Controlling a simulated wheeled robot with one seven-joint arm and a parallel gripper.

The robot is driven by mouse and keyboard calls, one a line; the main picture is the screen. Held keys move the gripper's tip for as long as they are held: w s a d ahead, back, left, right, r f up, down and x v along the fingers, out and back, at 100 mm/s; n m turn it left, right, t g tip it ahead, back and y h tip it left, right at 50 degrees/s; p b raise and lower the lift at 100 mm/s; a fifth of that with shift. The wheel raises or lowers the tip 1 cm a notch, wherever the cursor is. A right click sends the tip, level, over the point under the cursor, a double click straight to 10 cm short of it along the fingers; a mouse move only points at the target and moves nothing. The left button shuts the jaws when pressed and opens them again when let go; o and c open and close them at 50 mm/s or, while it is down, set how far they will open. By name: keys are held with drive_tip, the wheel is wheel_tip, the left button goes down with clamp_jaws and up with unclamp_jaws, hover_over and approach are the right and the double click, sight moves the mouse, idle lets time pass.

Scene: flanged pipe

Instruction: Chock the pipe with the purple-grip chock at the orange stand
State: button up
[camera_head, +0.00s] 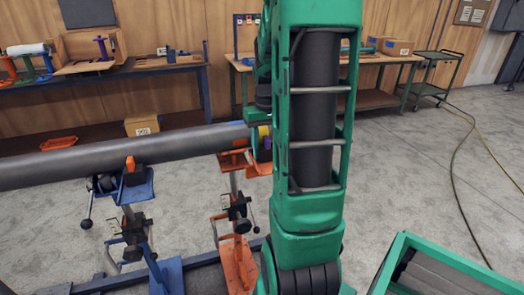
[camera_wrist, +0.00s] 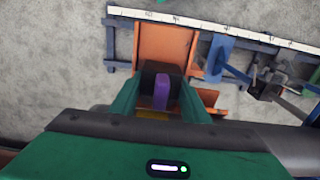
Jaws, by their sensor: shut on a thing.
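The grey pipe (camera_head: 110,156) lies level across the left side of the head view. The orange stand (camera_head: 238,262) is under its right end, and its orange top plate also shows in the wrist view (camera_wrist: 165,37). My gripper (camera_wrist: 160,98) is shut on the purple-grip chock (camera_wrist: 161,91), a dark block with an upright purple grip. The chock is over the orange plate, beside the pipe (camera_wrist: 297,146). Whether it touches plate or pipe is hidden. In the head view my arm covers most of the gripper and chock.
A blue stand (camera_head: 168,272) stands left of the orange one, with an orange-grip chock (camera_head: 130,166) on it against the pipe. Workbenches (camera_head: 110,70) with tools line the back wall. A green-framed cart (camera_head: 450,262) is at front right. Floor at right is open, with a hose (camera_head: 462,190).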

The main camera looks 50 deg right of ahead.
sight(266, 136)
drive_tip(key=shift+w+d, duration=0.35)
drive_tip(key=shift+w, duration=0.1)
drive_tip(key=o, duration=1.2)
drive_tip(key=shift+o, duration=0.2)
drive_tip(key=shift+s+r, duration=0.2)
drive_tip(key=shift+r, duration=0.5)
drive_tip(key=shift+s+a+r, duration=0.15)
drive_tip(key=shift+r, duration=1.25)
drive_tip(key=shift+s+a+r, duration=0.1)
drive_tip(key=shift+a+r, duration=0.05)
drive_tip(key=shift+r, duration=1.2)
